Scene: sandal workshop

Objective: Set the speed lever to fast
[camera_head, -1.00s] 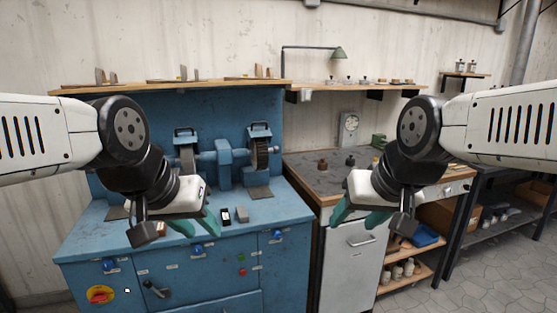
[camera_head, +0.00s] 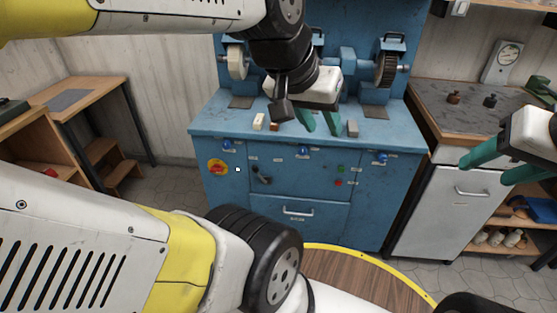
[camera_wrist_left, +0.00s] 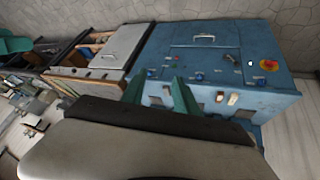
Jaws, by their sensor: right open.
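The speed lever (camera_head: 261,177), a small black handle, appears to be the one on the front of the blue machine cabinet (camera_head: 320,220), right of the red and yellow switch (camera_head: 217,167). Its setting is too small to read. My left gripper (camera_head: 318,122) is open and empty, above and to the right of the lever in the picture, in front of the bench top. In the left wrist view its two green fingers (camera_wrist_left: 158,94) are apart, with the cabinet upside down behind them. My right gripper (camera_head: 497,161) is open and empty at the right, in front of the grey-topped bench.
A grinding wheel (camera_head: 387,69) stands at the back of the blue bench. Small blocks, including a cream one (camera_head: 258,121), lie on its top. Blue knobs and a drawer (camera_head: 298,212) are on its front. A wooden desk (camera_head: 80,100) stands left, with floor between.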

